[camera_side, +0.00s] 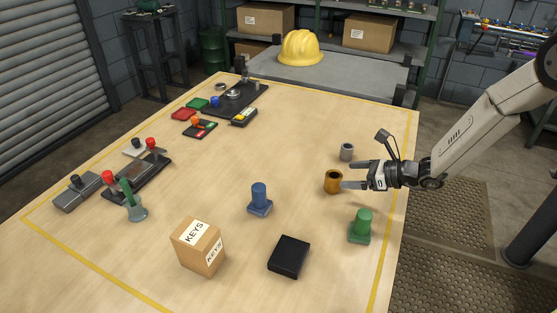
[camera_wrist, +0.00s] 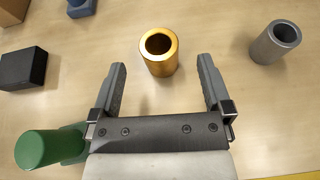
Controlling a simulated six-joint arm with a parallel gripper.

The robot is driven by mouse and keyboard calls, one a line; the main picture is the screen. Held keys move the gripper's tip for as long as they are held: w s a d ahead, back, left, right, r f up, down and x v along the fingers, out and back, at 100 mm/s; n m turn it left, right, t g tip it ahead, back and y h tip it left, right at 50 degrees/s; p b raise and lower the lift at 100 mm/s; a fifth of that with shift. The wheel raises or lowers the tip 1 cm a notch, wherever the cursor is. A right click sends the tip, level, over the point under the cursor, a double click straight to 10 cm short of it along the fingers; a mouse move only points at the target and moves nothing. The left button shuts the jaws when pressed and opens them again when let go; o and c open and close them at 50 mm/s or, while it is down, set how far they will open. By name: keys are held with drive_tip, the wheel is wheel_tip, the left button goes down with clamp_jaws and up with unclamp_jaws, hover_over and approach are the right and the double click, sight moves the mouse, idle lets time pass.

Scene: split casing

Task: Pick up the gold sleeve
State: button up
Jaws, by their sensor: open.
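The gold sleeve (camera_side: 333,181) stands upright on the wooden table near its right side. In the wrist view the gold sleeve (camera_wrist: 159,52) shows its open round top, just ahead of the fingertips and roughly midway between them. My gripper (camera_side: 350,175) is open and empty, held level with its fingers pointing left toward the sleeve. In the wrist view my gripper (camera_wrist: 162,65) has its two fingers spread wider than the sleeve. I see no finger touching the sleeve.
A grey sleeve (camera_side: 347,152) stands behind the gold one, and a green part (camera_side: 361,226) stands in front. A blue part (camera_side: 260,198), a black block (camera_side: 289,256) and a KEYS box (camera_side: 199,246) are further left. The table's middle is clear.

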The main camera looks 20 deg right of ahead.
sight(329, 175)
drive_tip(key=shift+x, duration=2.6)
drive_tip(key=shift+s, duration=0.1)
clamp_jaws()
